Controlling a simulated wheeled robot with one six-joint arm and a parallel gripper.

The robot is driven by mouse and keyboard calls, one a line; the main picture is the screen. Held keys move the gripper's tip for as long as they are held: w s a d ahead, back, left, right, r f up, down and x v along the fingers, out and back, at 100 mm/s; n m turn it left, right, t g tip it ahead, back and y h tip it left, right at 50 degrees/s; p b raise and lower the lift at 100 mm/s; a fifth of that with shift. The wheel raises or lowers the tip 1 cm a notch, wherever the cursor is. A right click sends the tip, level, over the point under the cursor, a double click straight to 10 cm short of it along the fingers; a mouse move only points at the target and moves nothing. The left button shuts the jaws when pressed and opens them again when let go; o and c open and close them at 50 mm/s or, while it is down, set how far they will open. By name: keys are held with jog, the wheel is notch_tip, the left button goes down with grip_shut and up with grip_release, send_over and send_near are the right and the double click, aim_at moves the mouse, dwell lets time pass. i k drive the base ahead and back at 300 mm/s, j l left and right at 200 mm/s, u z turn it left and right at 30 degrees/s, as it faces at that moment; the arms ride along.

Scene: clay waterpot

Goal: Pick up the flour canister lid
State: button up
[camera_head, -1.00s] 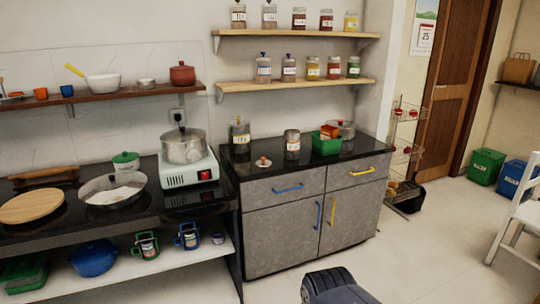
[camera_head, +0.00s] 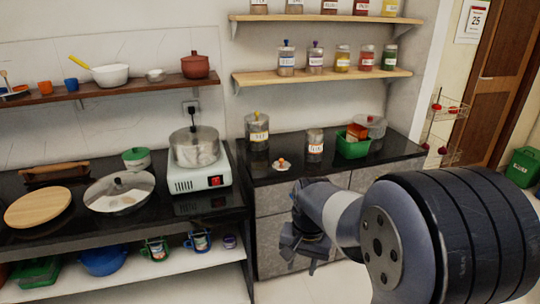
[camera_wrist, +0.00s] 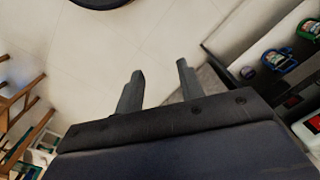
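A small round lid with an orange-brown knob (camera_head: 282,163) lies on the black counter of the grey cabinet. An open-topped clear canister (camera_head: 314,146) stands to its right; its label is too small to read. A clear canister with a yellow-knobbed lid (camera_head: 257,132) stands behind the lid to the left. My gripper (camera_head: 303,250) is in front of the cabinet, below counter height and apart from the lid. In the wrist view my gripper (camera_wrist: 158,82) has its fingers spread with nothing between them. The lid is not in the wrist view.
A green basket (camera_head: 353,148) and a glass pot (camera_head: 372,126) stand at the counter's right. A white stove with a pot (camera_head: 194,150) is to the left. Shelves of jars (camera_head: 330,74) hang above. The counter front around the lid is clear.

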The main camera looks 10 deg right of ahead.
aim_at(281, 164)
jog(key=i+l+u, duration=0.2)
jog(key=i+l, duration=0.25)
jog(key=i+l+u, duration=0.2)
jog(key=i+l, duration=0.35)
jog(key=i+l+u, duration=0.2)
jog(key=i+l, duration=0.4)
jog(key=i+l+u, duration=0.25)
jog(key=i+l, duration=0.2)
jog(key=l, duration=0.25)
